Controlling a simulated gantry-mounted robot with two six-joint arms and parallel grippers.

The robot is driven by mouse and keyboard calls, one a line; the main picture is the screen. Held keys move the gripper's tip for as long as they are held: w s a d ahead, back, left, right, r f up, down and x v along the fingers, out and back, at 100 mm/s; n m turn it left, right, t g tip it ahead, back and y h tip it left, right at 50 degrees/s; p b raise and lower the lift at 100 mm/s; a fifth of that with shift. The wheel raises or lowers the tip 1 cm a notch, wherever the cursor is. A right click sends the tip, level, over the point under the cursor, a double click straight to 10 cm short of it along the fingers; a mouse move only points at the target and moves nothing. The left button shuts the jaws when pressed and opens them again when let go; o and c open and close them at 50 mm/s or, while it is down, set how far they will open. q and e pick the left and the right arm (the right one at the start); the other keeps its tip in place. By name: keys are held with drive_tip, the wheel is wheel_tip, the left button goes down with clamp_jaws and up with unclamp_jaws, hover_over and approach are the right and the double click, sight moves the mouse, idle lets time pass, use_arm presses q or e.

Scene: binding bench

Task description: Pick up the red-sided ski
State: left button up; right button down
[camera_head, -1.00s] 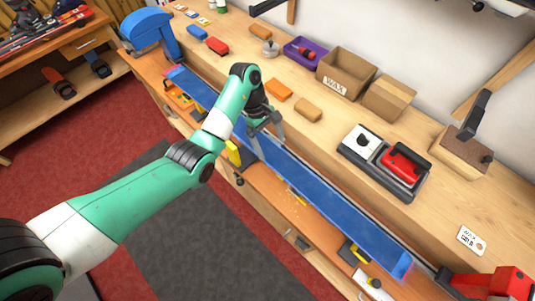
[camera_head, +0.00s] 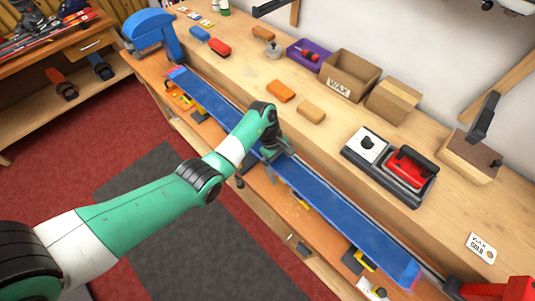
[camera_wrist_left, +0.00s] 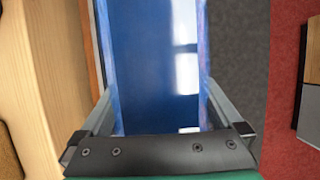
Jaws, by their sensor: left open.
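A long ski (camera_head: 335,205) lies along the front of the bench with its blue face up and pink-red showing at its ends. My left gripper (camera_head: 272,150) is at the ski's middle, low over it. In the left wrist view the blue ski (camera_wrist_left: 150,70) runs between the two spread fingers of my left gripper (camera_wrist_left: 157,95), one beside each long edge. The gripper is open; I cannot tell whether the fingers touch the edges. The ski's sides are mostly hidden. My right gripper is not in view.
Yellow-topped supports (camera_head: 358,257) stand under the ski. Behind it on the bench are an orange block (camera_head: 281,91), a tan block (camera_head: 311,111), a WAX box (camera_head: 349,76) and a red iron (camera_head: 411,168) on a tray. A blue clamp-like piece (camera_head: 152,32) stands at the far end.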

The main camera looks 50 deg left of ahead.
use_arm(q)
drive_tip(key=shift+c, duration=0.2)
drive_tip(key=c, duration=1.2)
drive_tip(key=shift+r, duration=0.15)
wheel_tip(320, 180, up, 10)
drive_tip(key=shift+p, duration=1.15)
drive_tip(key=shift+r+p, duration=1.55)
drive_tip(key=shift+p, duration=0.25)
